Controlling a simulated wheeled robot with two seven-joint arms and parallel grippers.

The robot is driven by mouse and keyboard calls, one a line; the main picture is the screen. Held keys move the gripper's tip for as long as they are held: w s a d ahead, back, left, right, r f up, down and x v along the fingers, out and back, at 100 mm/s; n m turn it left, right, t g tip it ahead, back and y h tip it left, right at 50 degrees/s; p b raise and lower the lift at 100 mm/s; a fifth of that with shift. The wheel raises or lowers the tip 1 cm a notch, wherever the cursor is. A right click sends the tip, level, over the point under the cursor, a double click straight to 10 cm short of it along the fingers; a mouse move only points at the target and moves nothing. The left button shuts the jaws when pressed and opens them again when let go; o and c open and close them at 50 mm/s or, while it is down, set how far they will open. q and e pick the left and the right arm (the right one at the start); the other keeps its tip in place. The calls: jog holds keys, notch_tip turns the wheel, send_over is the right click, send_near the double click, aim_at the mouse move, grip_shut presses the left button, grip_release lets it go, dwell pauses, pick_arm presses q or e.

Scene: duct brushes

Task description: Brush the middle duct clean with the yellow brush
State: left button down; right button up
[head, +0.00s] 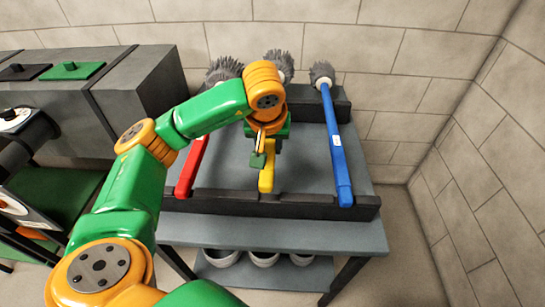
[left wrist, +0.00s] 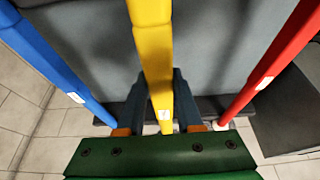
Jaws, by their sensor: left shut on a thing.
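The yellow brush (head: 266,181) lies on the grey rack table between the red brush (head: 190,168) and the blue brush (head: 336,150). Its handle end rests at the front rail, and a grey bristle head shows at the back behind my arm. My left gripper (head: 268,142) is shut on the yellow handle; in the left wrist view the fingers (left wrist: 158,92) stand on both sides of the yellow handle (left wrist: 154,45). Grey ducts (head: 142,72) stand at the left, with a green panel (head: 72,71) on top. I cannot tell which is the middle one. My right gripper is out of view.
The grey table (head: 300,235) has a dark front rail (head: 285,207) and a dark back block (head: 340,103). Several white bowls (head: 264,258) sit on its lower shelf. A block wall (head: 400,60) closes the back and right. My left arm covers part of the space between ducts and table.

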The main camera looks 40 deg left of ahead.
pick_arm(q)
jog(key=s+a+r+p, duration=0.6)
jog(key=s+r, duration=0.5)
jog(key=r, duration=0.3)
jog(key=shift+a, duration=0.65)
jog(key=shift+f, duration=0.1)
